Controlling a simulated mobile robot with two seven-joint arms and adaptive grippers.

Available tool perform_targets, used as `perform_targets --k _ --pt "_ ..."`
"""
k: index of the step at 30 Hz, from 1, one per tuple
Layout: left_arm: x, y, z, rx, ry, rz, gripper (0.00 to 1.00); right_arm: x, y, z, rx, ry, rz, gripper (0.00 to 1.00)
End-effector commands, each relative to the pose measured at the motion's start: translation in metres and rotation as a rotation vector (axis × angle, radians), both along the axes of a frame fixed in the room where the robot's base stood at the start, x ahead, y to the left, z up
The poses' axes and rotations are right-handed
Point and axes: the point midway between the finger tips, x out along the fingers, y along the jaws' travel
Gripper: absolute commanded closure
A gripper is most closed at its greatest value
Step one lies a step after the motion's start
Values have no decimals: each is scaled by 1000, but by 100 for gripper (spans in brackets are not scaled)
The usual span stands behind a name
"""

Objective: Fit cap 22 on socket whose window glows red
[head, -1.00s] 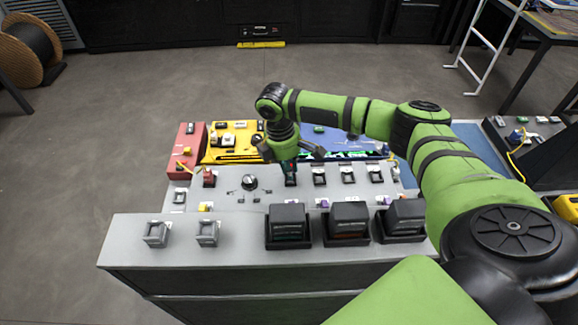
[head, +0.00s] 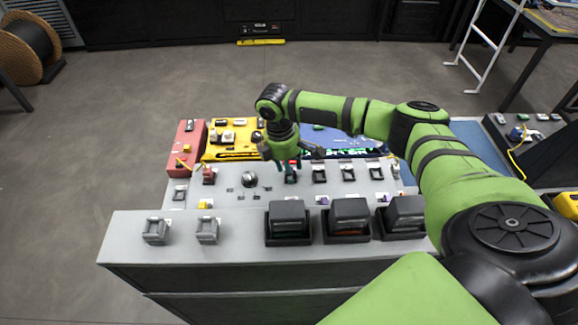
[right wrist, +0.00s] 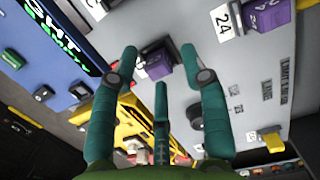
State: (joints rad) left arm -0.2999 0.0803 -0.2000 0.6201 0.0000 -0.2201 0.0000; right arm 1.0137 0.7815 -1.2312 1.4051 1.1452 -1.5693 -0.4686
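My right gripper (head: 291,158) hangs over the back part of the grey panel (head: 235,228) in the head view. In the right wrist view its teal fingers (right wrist: 160,65) are spread apart. A purple cap (right wrist: 157,66) shows beyond and between the fingertips, by a black part of the panel; no finger is clearly closed on it. Another purple cap (right wrist: 266,14) sits beside a label reading 24 (right wrist: 226,20). I cannot read a 22. The middle black socket box (head: 349,218) has a dim orange-brown window. I cannot tell which window glows red. My left gripper is out of view.
Black boxes (head: 287,218) (head: 404,212) flank the middle one. Grey holders (head: 156,232) (head: 207,231) stand at front left. A dark knob (head: 249,180) rises behind. Red (head: 184,160) and yellow (head: 229,152) panels and a blue panel (head: 345,146) lie at the back.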

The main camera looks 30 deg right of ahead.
Motion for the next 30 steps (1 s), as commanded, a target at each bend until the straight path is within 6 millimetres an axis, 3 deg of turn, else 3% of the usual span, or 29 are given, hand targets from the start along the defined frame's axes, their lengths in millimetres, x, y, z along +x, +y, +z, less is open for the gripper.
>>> perform_targets --k 10,22,30 --pt "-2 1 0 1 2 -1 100 1 1 10 1 -2 -1 55" --pt "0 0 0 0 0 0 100 8 11 90 1 -4 0 55" --pt "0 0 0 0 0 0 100 9 14 117 1 0 0 55"
